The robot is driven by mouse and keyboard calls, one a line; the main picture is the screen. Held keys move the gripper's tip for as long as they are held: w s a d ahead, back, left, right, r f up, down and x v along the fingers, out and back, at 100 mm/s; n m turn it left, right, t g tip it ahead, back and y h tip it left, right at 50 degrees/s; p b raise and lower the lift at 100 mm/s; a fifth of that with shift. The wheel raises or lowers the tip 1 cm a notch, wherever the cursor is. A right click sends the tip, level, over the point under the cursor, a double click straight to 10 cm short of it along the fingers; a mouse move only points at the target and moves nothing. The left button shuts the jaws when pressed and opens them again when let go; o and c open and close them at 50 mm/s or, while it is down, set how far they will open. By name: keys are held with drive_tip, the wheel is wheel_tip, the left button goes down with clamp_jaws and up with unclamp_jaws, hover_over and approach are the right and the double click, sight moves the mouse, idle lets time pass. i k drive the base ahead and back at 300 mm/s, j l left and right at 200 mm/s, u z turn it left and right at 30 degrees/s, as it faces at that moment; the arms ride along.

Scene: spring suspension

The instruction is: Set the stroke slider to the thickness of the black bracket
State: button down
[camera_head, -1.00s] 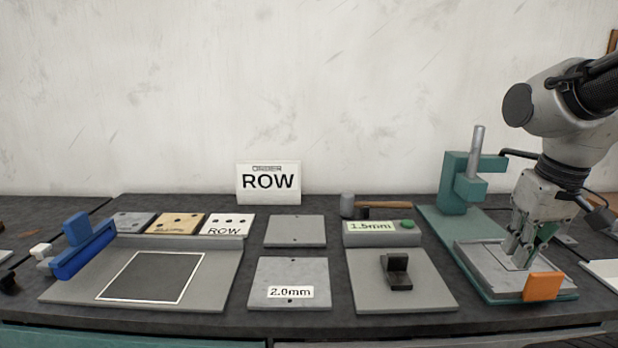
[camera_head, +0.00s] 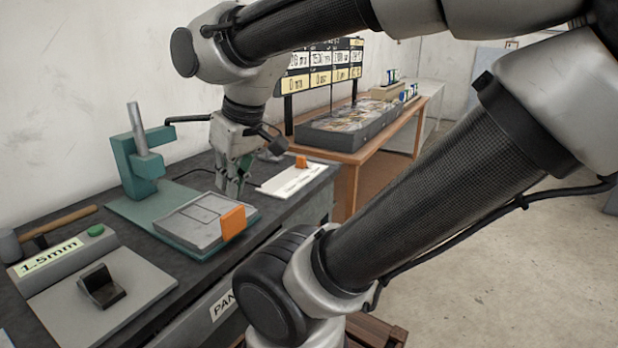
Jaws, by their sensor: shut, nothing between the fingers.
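The black bracket (camera_head: 102,286) is a small L-shaped piece on a grey plate at lower left. A grey gauge unit (camera_head: 62,252) behind it has a green button and a label reading 1.5mm. An orange block (camera_head: 232,222) stands at the right edge of the teal press's grey bed. Another orange block (camera_head: 301,161) is at the far edge of a white marked strip (camera_head: 292,180) to the right; I cannot tell which is the stroke slider. My gripper (camera_head: 232,192) is shut and empty, pointing down near the bed's right far edge, left of the strip.
The teal press (camera_head: 138,165) with its metal post stands left of my gripper. A hammer (camera_head: 55,222) lies behind the gauge. A wooden table (camera_head: 400,125) with a grey tray and a display board is beyond the bench. My arm covers much of the right side.

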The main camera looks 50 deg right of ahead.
sight(300, 160)
drive_tip(key=z, duration=1.4)
